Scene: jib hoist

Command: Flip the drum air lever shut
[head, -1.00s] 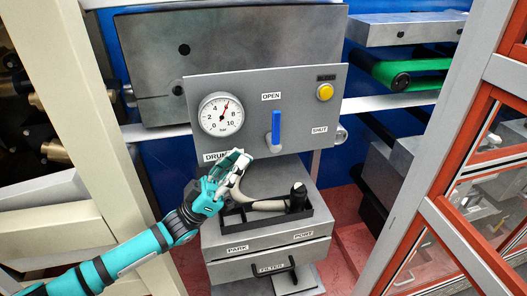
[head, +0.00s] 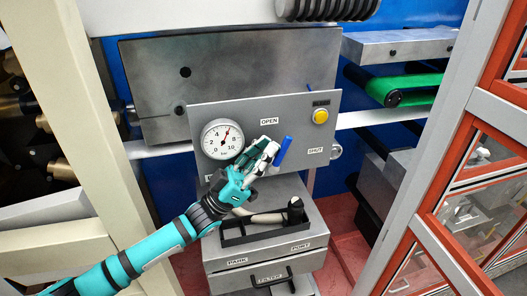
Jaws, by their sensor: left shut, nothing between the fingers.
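The blue air lever (head: 282,151) is on the grey panel (head: 305,112), between the OPEN label (head: 269,121) above and the SHUT label (head: 316,151) to the right. Its handle is tilted, with the top leaning right. My left gripper (head: 268,148) is shut and empty. Its fingertips are at the left side of the lever, touching it or very close. The gripper hides the lever's lower end and most of the DRUM label. My right gripper is not in view.
A pressure gauge (head: 222,139) is left of the lever and a yellow button (head: 320,116) is upper right. Below, a tray (head: 236,237) holds a pale hose with a black end (head: 295,210). A beige post stands left and a red-framed cabinet right.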

